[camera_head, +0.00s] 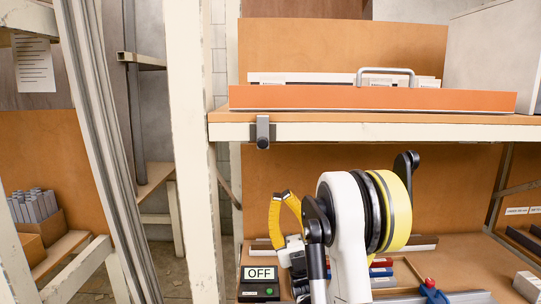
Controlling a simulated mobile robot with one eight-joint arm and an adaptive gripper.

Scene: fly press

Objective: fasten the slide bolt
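A small grey metal fitting with a dark round knob (263,132), which looks like the slide bolt, sits on the front edge of the cream shelf, below the left end of an orange front panel. It stands upright. Whether its bolt is engaged is too small to tell. My gripper (282,195) has yellow fingers with dark tips and points upward, below and slightly right of the fitting. Its fingers are apart, with a narrow gap and nothing visible between them. It is not touching the fitting. My white, black and yellow arm hides part of the lower bench.
The orange front panel (370,98) runs along the shelf (400,132), with a grey handle (386,73) above it. A cream post (190,150) stands left of the fitting. A box reading OFF (259,287) sits on the lower bench. A red-and-blue object (432,290) lies at lower right.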

